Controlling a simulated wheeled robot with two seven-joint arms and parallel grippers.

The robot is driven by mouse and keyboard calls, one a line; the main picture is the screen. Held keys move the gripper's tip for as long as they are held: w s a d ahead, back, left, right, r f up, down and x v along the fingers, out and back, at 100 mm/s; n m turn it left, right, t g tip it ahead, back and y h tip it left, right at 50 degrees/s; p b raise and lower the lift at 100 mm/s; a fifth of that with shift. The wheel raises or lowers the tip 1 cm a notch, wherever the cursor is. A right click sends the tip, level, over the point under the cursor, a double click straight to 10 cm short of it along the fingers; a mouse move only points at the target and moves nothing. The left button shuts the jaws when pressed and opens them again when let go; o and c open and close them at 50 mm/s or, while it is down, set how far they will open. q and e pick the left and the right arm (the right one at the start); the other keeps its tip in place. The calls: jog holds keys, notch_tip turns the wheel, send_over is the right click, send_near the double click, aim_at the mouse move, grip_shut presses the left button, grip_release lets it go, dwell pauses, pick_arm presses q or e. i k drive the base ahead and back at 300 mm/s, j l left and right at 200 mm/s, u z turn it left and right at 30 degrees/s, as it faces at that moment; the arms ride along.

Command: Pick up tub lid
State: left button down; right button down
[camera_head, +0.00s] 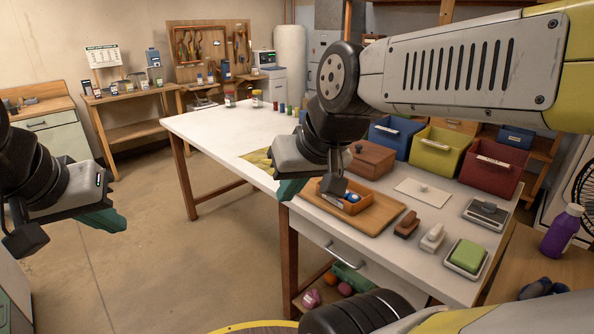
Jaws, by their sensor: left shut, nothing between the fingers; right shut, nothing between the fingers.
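My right gripper (291,188) is shut and empty, above the table's front edge and left of the tray. It is well to the left of the lid and apart from it. My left gripper (104,219) is shut and empty, over open floor at the far left. Nothing covers the lid.
A wooden tray (384,221) holds an orange box (356,208). A brown lidded box (375,161) and blue, yellow and red bins (492,167) stand behind. The table's far left is largely clear.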

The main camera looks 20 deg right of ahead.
aim_at(431, 196)
jog(key=z, duration=1.15)
